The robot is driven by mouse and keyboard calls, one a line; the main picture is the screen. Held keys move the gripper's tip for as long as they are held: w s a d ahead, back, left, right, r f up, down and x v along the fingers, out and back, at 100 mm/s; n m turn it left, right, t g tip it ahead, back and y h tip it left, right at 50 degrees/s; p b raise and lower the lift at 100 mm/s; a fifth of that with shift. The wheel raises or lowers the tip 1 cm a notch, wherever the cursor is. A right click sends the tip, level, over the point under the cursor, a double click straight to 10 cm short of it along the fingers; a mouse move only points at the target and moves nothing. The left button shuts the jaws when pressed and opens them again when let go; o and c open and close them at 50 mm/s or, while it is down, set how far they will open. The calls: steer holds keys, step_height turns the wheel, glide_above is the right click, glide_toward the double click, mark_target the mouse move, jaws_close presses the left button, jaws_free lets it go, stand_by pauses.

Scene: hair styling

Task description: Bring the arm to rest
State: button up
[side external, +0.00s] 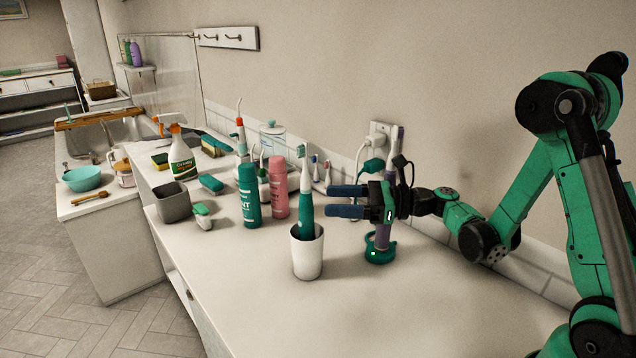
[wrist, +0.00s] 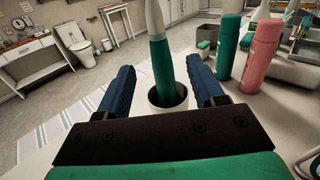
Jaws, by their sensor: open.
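My gripper (side external: 347,201) is at the end of the green arm, low over the counter and pointing left in the side external view. Its two blue fingers are apart, and in the wrist view (wrist: 168,92) the gap between them is open. A teal and white electric toothbrush (side external: 306,205) stands upright in a white cup (side external: 307,255), near the fingertips. In the wrist view the toothbrush (wrist: 160,60) shows beyond and between the fingers, in the cup (wrist: 167,110). I cannot tell whether either finger touches it.
A teal bottle (side external: 249,195) and a pink bottle (side external: 279,188) stand left of the cup. A purple toothbrush on a green charging base (side external: 380,252) is close behind my gripper. A grey bin (side external: 173,203) sits farther left. The front counter (side external: 250,300) is clear.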

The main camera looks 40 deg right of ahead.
steer(key=shift+a+f+n+g+h, duration=0.2)
steer(key=shift+a+n+g+h, duration=0.45)
steer(key=shift+n, duration=0.55)
steer(key=s+n+g+h, duration=0.2)
steer(key=s+n+h, duration=0.3)
steer(key=n, duration=0.6)
steer(key=s+n+g+h, duration=0.2)
steer(key=s+n+h, duration=0.3)
steer(key=n, duration=0.7)
steer(key=shift+a+r+n+h, duration=0.3)
steer(key=shift+a+r+h, duration=0.1)
steer(key=shift+a+h, duration=0.05)
